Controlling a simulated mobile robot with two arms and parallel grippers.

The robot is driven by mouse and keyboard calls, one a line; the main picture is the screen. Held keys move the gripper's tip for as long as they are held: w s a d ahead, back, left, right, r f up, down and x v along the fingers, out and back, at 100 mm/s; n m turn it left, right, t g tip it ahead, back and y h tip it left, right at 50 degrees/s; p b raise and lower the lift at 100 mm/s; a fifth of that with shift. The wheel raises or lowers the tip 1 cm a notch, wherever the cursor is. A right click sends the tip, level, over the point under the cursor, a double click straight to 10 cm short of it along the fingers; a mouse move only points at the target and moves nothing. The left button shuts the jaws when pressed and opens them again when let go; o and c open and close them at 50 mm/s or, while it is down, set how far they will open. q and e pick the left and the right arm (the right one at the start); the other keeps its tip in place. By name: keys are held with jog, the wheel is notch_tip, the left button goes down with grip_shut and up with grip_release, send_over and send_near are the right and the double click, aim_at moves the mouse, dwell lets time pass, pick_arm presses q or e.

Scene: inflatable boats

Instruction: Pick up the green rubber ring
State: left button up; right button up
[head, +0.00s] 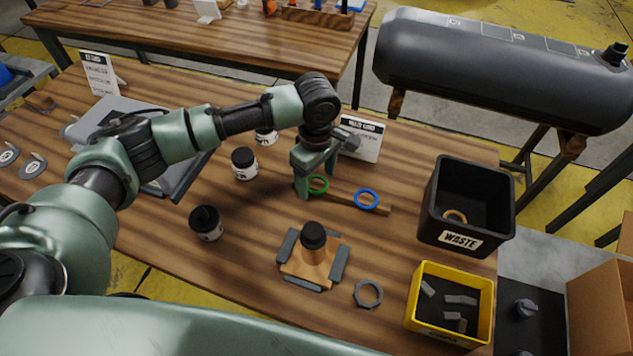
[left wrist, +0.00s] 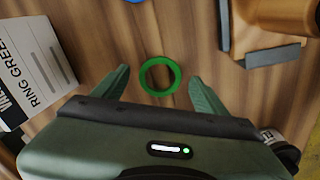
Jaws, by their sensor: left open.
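My left gripper (head: 309,188) is open and points down over the ring. In the left wrist view the whole green ring (left wrist: 160,76) shows between and slightly beyond the two open fingers (left wrist: 162,82), with a gap on each side. Nothing is held. My right gripper is not in view.
A black waste bin (head: 434,215) and a yellow bin (head: 412,310) stand at right. A fixture (head: 294,272) with a black-capped post is in front. Black-lidded jars (head: 244,164) stand at left.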

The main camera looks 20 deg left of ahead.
pick_arm(q)
jog(key=shift+f+p, duration=0.2)
jog(key=shift+p, duration=0.1)
dwell(0.4)
jog(key=c, duration=0.9)
